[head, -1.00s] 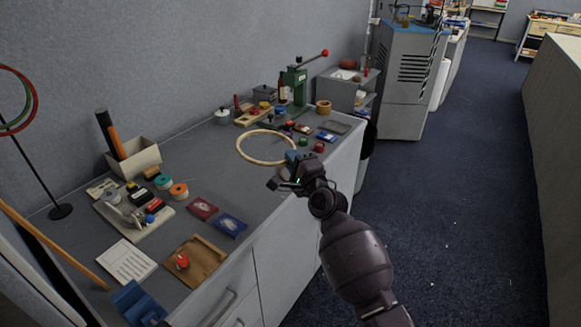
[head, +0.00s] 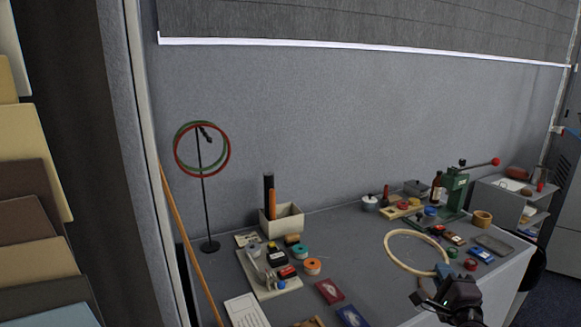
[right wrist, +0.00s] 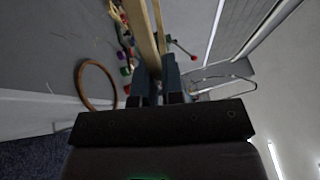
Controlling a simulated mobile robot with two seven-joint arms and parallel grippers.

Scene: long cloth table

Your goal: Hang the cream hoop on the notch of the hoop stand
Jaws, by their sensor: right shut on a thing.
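The cream hoop (head: 390,255) is a pale wooden ring in the right half of the head view. My right gripper (head: 437,283) is shut on its near right edge and holds it tilted, over the table as seen from the head. In the right wrist view the cream hoop (right wrist: 143,40) runs edge-on up from between the fingers (right wrist: 158,90). The hoop stand (head: 204,195) is a thin black post on a round base at the left. A red hoop (head: 229,160) and a green hoop (head: 178,140) hang at its top, partly covering the notch. My left gripper is not in view.
A wooden pole (head: 185,235) leans left of the stand. A cream box (head: 284,222) with upright tubes and a tray (head: 262,285) of spools stand between stand and hoop. A green press (head: 456,192) stands back right. The air between stand and hoop looks clear.

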